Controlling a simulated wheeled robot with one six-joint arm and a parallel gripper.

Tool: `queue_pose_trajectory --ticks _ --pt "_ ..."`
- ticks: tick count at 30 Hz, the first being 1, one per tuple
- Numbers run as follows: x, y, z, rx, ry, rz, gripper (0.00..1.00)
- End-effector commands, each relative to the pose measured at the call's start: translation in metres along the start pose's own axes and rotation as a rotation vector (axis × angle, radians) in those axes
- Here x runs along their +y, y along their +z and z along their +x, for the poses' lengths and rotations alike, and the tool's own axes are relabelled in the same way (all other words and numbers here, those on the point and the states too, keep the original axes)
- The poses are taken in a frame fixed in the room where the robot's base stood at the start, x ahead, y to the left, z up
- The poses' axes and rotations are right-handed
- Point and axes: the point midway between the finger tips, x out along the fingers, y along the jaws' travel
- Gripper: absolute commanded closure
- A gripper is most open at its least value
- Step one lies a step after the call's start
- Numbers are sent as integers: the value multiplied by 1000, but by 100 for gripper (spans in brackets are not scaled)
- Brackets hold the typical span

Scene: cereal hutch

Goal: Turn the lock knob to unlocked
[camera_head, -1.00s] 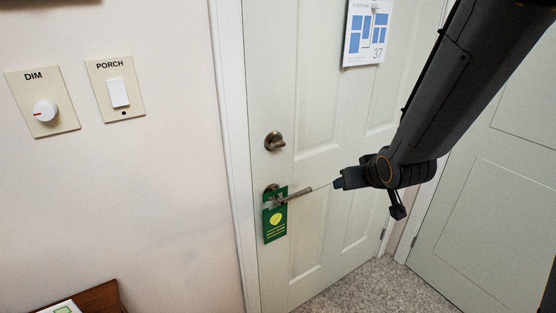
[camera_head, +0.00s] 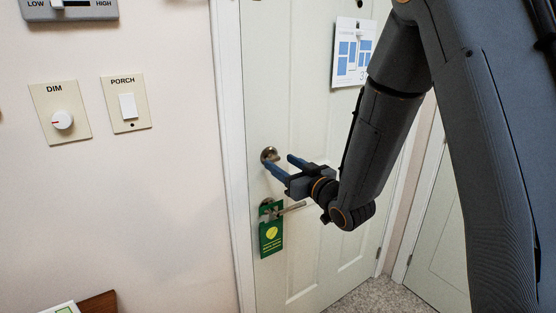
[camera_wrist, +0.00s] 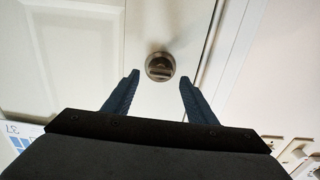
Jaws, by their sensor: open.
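The lock knob (camera_head: 269,155) is a round, brownish metal thumb-turn on the pale door (camera_head: 310,240), above the lever handle (camera_head: 290,209). In the wrist view the knob (camera_wrist: 160,67) sits just beyond the fingertips and between their lines, with its turn piece lying roughly level across the picture. My gripper (camera_head: 278,160) is open at the knob's height in the head view, and one finger overlaps the knob's lower edge there. In the wrist view my gripper (camera_wrist: 159,78) has its two blue fingers spread apart with nothing between them. I cannot tell whether a finger touches the knob.
A green hanger tag (camera_head: 271,236) hangs from the lever handle just below my gripper. A calendar (camera_head: 350,52) is on the door above. The dimmer plate (camera_head: 61,111) and the porch switch plate (camera_head: 127,103) are on the wall at left. The door frame (camera_head: 228,150) runs close beside the knob.

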Motion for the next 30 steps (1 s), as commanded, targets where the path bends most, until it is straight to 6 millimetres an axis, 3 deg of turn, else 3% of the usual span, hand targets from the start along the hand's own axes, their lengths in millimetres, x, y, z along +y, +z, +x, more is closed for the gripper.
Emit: queue_pose_trajectory --ticks 7,17,25,26,30 --pt "-3 0 29 -1 -4 1 48" --pt "-4 0 34 -1 -6 1 48" --pt "-4 0 34 -1 -5 1 90" --pt "8 0 27 -1 1 0 90" --pt "0 0 32 -1 0 7 90"
